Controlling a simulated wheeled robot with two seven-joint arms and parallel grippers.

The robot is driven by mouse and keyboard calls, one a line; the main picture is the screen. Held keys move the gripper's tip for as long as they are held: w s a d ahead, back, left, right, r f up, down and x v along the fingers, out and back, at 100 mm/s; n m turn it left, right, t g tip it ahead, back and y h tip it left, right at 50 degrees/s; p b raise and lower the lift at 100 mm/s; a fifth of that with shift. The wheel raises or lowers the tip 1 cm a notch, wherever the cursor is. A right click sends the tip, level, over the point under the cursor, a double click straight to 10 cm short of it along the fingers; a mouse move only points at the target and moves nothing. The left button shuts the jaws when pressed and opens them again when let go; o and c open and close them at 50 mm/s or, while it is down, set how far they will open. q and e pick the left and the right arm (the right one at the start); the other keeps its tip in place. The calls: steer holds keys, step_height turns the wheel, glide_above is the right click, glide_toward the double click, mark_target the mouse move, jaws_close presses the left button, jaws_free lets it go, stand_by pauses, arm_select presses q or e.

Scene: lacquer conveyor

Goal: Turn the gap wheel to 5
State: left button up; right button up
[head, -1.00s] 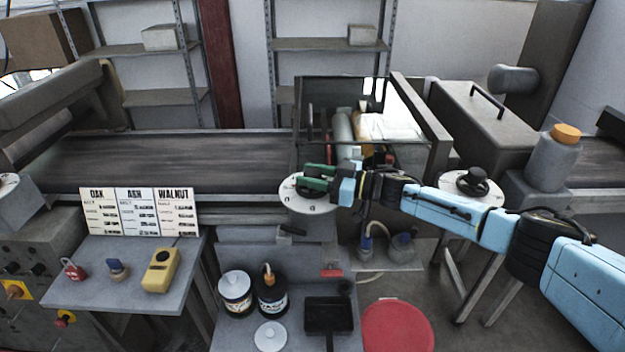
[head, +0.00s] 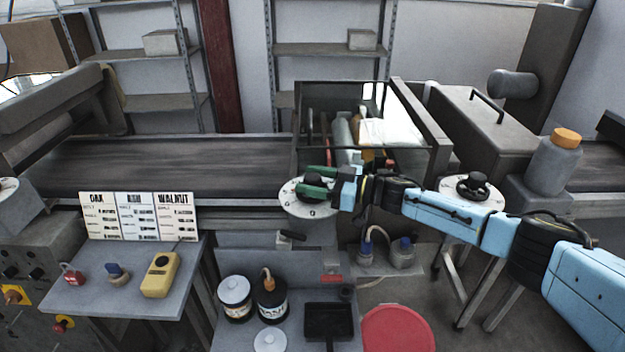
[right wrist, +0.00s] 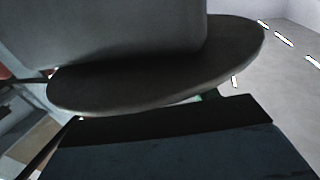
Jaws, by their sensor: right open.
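A white round dial (head: 296,206) with a dark knob (head: 312,181) is on the front of the conveyor, below the glass-sided box. Small dark marks line its rim, too small to read surely. My right gripper (head: 314,181) reaches in from the right, its green fingers apart on either side of the knob. I cannot tell whether they touch it. A similar white dial (head: 468,199) with a black knob (head: 474,185) stands further right, beyond my forearm. In the right wrist view a large grey disc (right wrist: 160,75) fills the middle. My left gripper is not in view.
The glass-sided box (head: 440,135) stands just behind the first dial. A card board (head: 139,216) headed oak, ash and walnut stands on a side table (head: 205,262). Cans (head: 235,298) and a black tray (head: 329,320) are below the dial. A grey bottle (head: 553,165) stands right.

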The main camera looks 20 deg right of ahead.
steer(key=v, duration=1.3)
steer(key=shift+b, duration=0.45)
steer(key=shift+s+d, duration=0.1)
